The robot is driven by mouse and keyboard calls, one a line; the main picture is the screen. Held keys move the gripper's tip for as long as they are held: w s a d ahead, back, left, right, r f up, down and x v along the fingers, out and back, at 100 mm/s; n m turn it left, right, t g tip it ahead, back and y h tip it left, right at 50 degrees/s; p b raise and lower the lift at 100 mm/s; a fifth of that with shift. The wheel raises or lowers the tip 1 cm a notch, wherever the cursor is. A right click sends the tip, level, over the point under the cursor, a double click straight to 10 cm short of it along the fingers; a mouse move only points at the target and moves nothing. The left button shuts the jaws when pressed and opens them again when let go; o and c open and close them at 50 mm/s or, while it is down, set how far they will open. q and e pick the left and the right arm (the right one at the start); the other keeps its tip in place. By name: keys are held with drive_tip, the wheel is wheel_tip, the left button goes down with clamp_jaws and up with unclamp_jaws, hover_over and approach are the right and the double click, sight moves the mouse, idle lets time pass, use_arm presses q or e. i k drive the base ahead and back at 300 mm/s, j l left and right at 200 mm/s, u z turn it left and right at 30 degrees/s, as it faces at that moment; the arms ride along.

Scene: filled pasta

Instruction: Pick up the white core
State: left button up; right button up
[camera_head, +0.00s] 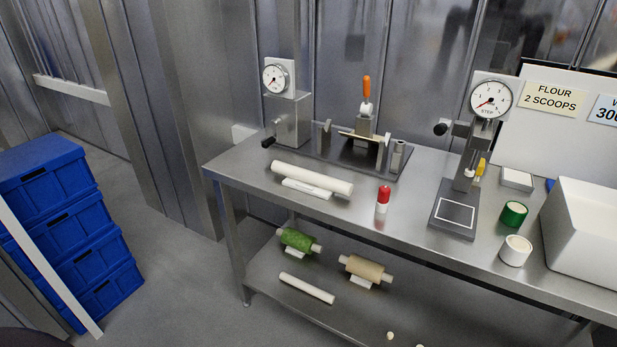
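Two plain white rods are in the head view, and I cannot tell for sure which one is the white core. One thin bare white rod (307,288) lies on the lower shelf (262,270), in front of two wound rolls. A thicker, longer white rod (312,178) lies on the steel tabletop (235,163), with a flat white piece (306,190) at its front side. Nothing holds either rod. Neither of my grippers is in view.
A green roll (299,241) and a beige roll (365,270) with white ends sit on the lower shelf, under the tabletop. A red-capped bottle (383,199), dial presses and a white bin (585,235) stand on top. Blue crates (50,180) are stacked left; floor between is clear.

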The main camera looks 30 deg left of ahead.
sight(335, 185)
drive_tip(key=j, duration=0.5)
drive_tip(key=i+j+u, duration=0.15)
drive_tip(key=j, duration=0.8)
drive_tip(key=i+j+u, duration=0.1)
drive_tip(key=j, duration=0.4)
